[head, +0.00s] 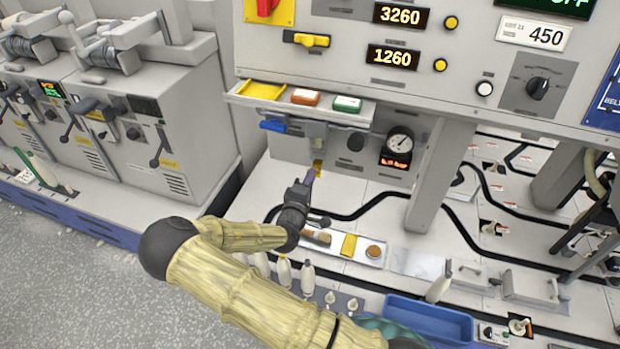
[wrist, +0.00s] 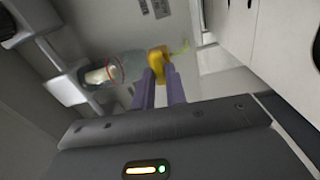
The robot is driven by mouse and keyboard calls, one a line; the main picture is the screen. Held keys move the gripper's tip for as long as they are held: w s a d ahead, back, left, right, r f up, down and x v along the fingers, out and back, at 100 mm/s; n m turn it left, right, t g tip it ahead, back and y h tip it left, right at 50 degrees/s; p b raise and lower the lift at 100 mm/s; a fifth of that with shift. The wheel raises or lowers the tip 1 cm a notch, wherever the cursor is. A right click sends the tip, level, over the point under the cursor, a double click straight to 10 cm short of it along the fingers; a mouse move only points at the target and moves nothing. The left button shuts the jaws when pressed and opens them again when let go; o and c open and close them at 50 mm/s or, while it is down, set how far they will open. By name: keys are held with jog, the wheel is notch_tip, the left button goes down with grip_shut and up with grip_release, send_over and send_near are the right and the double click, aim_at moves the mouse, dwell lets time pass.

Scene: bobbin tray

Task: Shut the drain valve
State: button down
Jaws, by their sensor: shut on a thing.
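The drain valve appears to be the small yellow part (wrist: 157,56) below a clear glass vessel; it also shows in the head view (head: 318,166) under the panel shelf. My gripper (wrist: 160,72) has its two purple fingers shut on this yellow part. In the head view my gripper (head: 311,175) reaches up to it from below, and the fingers partly hide it. Whether the valve is open or shut I cannot tell.
The glass vessel (wrist: 118,68) is close beside the fingers. A blue lever (head: 273,125) and a round gauge (head: 400,143) are nearby. A small tray (head: 370,250) with a brush and a yellow block lies below. A grey post (head: 440,175) stands to the right.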

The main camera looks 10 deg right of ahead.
jog(key=shift+a+n, duration=0.1)
jog(key=shift+n, duration=0.4)
jog(key=c, duration=1.4)
grip_release()
jog(key=shift+c, duration=0.2)
jog(key=v, duration=1.7)
jog(key=shift+s, duration=0.2)
